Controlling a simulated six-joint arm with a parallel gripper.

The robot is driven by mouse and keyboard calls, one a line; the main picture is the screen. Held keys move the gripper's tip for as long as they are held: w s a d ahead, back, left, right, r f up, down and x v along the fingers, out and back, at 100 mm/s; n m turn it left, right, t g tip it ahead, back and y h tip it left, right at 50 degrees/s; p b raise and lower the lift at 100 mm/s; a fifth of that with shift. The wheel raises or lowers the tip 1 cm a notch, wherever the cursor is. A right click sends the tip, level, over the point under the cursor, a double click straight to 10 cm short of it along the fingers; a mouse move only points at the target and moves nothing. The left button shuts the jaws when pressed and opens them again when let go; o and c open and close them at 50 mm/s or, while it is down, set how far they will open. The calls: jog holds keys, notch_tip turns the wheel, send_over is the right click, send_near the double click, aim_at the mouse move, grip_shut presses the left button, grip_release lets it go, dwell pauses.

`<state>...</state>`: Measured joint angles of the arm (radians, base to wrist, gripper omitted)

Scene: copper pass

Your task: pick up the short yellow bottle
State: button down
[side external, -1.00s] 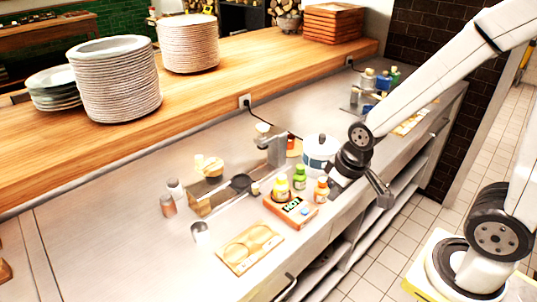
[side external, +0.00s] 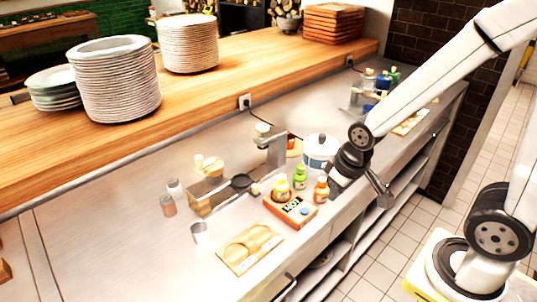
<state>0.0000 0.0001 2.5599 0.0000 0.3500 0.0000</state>
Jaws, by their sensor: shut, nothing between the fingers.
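A short yellow bottle (side external: 281,189) stands upright on a small orange-red box marked HOT (side external: 297,210). A green bottle (side external: 300,177) stands behind it, and an orange bottle (side external: 321,189) stands to its right. My gripper (side external: 384,200) hangs past the counter's front edge, to the right of the bottles and apart from them. It is shut and empty. Its fingertips are small in this view.
A lidded pot (side external: 319,150) stands behind the bottles, close to my arm. A wooden board with round recesses (side external: 250,247) lies at the front left. A black ladle (side external: 241,182) and shakers (side external: 175,189) are farther left. Stacked plates (side external: 115,80) stand on the wooden shelf.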

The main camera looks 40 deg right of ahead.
grip_release()
dwell(0.3)
jog(key=shift+w, duration=0.1)
jog(key=m+g, duration=0.2)
jog(key=m, duration=1.6)
send_near(279, 176)
jog(key=f, duration=0.5)
jog(key=shift+s+f, duration=0.3)
jog(key=shift+s, duration=0.1)
jog(key=shift+w+m+g, duration=0.4)
jog(key=shift+w+m, duration=0.25)
jog(key=shift+m, duration=0.25)
jog(key=shift+f, duration=0.1)
jog(key=shift+f, duration=1.2)
